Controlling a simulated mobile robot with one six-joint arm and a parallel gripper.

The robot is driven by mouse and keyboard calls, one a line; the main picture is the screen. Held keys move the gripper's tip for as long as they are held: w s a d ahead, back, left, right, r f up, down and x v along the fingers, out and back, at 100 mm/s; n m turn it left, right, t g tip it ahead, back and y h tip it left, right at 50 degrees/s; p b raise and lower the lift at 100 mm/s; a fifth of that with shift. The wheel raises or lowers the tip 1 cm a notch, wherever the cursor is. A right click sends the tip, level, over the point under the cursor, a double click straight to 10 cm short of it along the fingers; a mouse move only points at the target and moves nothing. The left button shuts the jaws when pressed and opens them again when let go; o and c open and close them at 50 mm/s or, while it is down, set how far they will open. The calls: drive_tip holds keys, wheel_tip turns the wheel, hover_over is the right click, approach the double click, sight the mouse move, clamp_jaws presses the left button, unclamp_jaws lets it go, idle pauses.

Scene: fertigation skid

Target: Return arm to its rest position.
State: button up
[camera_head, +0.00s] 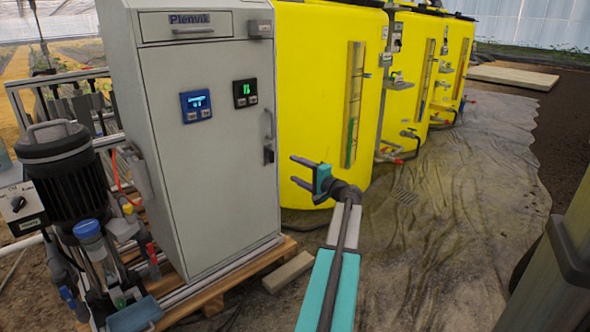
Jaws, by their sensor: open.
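My gripper (303,172) is at the end of my teal and grey arm, near the middle of the view. Its two dark purple fingers point left and stand apart, with nothing between them. In the picture the gripper overlaps the lower part of the nearest yellow tank (312,90), just right of the grey cabinet (205,130). I cannot tell how far it is from either. My arm reaches up from the bottom edge of the view.
A black-topped pump (62,165) with pipes stands left of the cabinet, which rests on a wooden pallet (210,300). More yellow tanks (408,85) with valves stand behind. A wooden post (560,260) is at the right. Wrinkled ground sheet (470,180) lies clear right of my arm.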

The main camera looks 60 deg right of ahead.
idle(0.4)
